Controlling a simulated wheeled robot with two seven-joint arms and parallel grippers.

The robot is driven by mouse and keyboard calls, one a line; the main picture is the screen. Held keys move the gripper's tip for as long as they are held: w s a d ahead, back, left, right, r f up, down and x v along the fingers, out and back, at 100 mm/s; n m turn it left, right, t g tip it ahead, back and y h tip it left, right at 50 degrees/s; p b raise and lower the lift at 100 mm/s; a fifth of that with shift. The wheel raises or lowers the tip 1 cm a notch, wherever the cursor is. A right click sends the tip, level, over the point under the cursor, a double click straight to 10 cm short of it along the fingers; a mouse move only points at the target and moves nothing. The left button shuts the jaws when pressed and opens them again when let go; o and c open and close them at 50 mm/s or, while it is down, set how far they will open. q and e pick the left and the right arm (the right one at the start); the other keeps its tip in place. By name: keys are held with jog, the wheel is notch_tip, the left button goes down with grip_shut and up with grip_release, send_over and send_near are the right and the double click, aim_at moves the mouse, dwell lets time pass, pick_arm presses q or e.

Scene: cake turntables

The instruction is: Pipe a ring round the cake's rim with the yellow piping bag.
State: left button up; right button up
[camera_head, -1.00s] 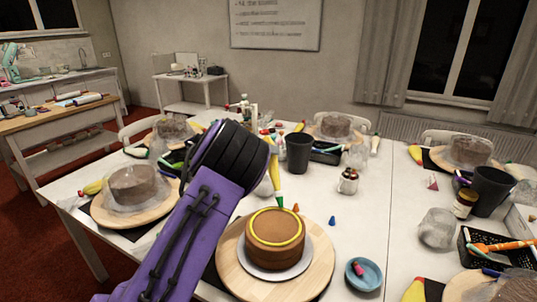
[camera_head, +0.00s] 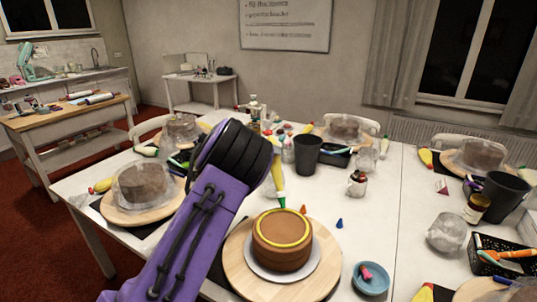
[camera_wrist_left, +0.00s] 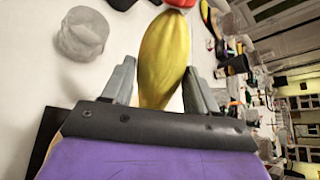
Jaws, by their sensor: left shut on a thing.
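The brown cake (camera_head: 282,253) sits on a pale plate on a round wooden turntable (camera_head: 238,275) at the front of the table. A yellow ring (camera_head: 282,243) shows along its top rim and looks closed all round from here. My left gripper (camera_wrist_left: 158,78) is shut on the yellow piping bag (camera_wrist_left: 163,52), which lies between its two grey fingers in the left wrist view. In the head view the bag (camera_head: 277,176) hangs nozzle down, its green tip at the cake's far edge; I cannot tell whether it touches. My wrist hides the fingers there. My right gripper is not in view.
A blue bowl (camera_head: 371,278) stands right of the turntable. Small orange and blue cones lie behind it. A black cup (camera_head: 307,155) and a small jar (camera_head: 357,184) stand farther back. Other wrapped cakes (camera_head: 141,186) stand around the table. White table between the jar and the bowl is clear.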

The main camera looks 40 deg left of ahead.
pick_arm(q)
jog(key=shift+r, duration=0.1)
notch_tip(320, 180, up, 5)
jog(key=p, duration=0.3)
jog(key=shift+p, duration=0.4)
dwell(0.6)
